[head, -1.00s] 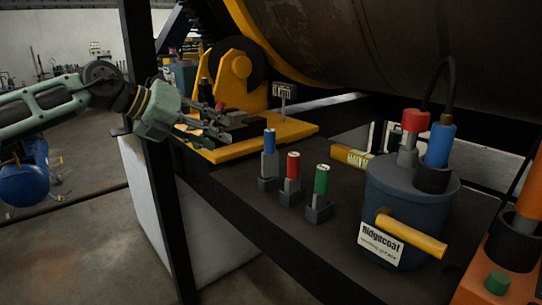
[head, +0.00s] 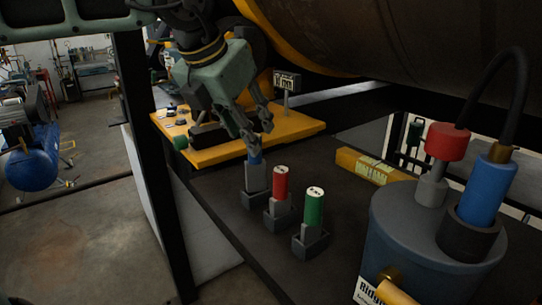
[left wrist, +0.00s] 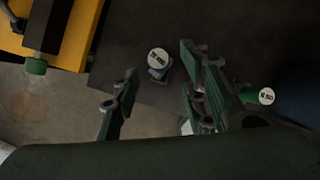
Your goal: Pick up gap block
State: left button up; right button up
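Three short upright cylinders with white labelled tops stand in grey square holders: a blue one (head: 255,176), a red one (head: 280,186) and a green one (head: 314,209). I cannot read which is the gap block. My left gripper (head: 256,138) hangs just above the blue cylinder, pointing down and tilted. In the left wrist view its two fingers are apart. The blue cylinder's top (left wrist: 158,59) shows between the fingertips, with nothing gripped. The green top (left wrist: 266,96) lies right of the fingers there; the red one is mostly hidden behind a finger. My right gripper is not in view.
A yellow-orange plate (head: 212,157) with clamp parts lies behind the cylinders. A yellow box (head: 372,167) lies behind right. A large grey-blue canister (head: 420,235) stands at the right. A dark post (head: 150,150) rises at the left, and a large drum (head: 420,50) hangs above.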

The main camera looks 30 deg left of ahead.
aim_at(251, 163)
pick_arm(q)
jog(key=p+x, duration=0.1)
jog(key=x, duration=0.1)
jog(key=p+x, duration=0.2)
jog(key=x, duration=0.1)
jog(key=shift+s+a, duration=0.15)
jog(key=shift+a, duration=0.05)
jog(key=shift+x, duration=1)
jog(key=c, duration=0.8)
grip_shut()
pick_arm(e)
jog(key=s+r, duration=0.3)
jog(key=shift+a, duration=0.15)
pick_arm(q)
jog(key=shift+r, duration=0.1)
